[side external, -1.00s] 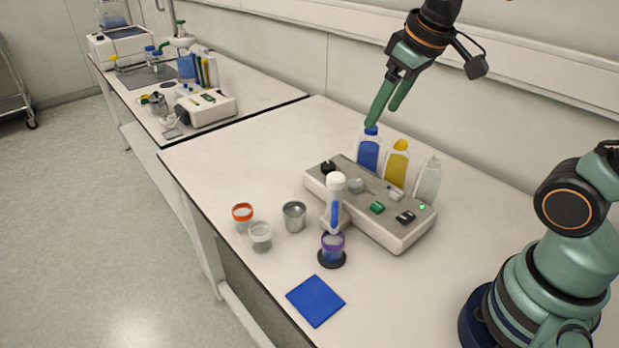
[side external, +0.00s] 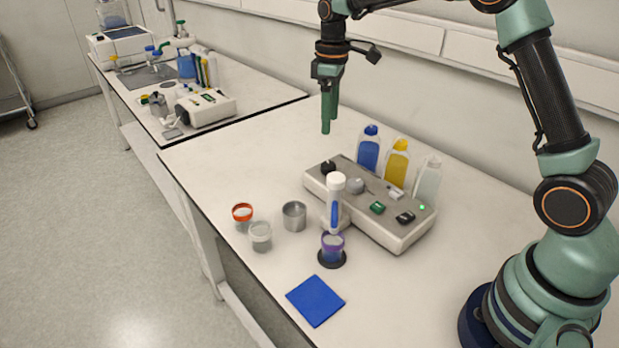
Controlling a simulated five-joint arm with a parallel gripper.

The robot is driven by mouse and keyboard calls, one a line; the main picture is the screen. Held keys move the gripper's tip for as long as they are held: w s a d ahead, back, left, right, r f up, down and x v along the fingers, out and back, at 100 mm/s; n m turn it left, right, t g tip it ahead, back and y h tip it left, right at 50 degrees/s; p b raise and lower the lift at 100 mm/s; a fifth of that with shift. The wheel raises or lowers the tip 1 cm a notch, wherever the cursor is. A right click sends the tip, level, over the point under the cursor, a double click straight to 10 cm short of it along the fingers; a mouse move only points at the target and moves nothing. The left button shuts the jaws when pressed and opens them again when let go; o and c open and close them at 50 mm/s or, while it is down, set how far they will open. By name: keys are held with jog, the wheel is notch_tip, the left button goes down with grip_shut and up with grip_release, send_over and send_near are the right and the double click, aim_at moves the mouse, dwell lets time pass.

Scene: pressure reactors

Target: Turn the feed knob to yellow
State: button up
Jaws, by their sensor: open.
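A grey control box (side external: 395,232) stands on the bench. On its top are a black round knob (side external: 328,167) at the left end, a grey round knob (side external: 356,186) beside it, and several small buttons and switches. Which knob is the feed knob, and where either points, is too small to tell. Behind the box stand a blue bottle (side external: 368,153), a yellow bottle (side external: 397,165) and a clear bottle (side external: 428,180). My gripper (side external: 329,128) is open and empty, pointing down above the black knob, apart from it.
A white-and-blue dispenser (side external: 334,203) stands before the box over a purple-rimmed cup (side external: 332,248). A metal cup (side external: 294,216), an orange-rimmed jar (side external: 242,217) and a clear jar (side external: 260,237) stand to the left. A blue square (side external: 315,301) lies in front.

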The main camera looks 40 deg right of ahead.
aim_at(328, 164)
notch_tip(328, 164, down, 12)
jog(key=shift+r, duration=0.1)
dwell(0.4)
grip_shut()
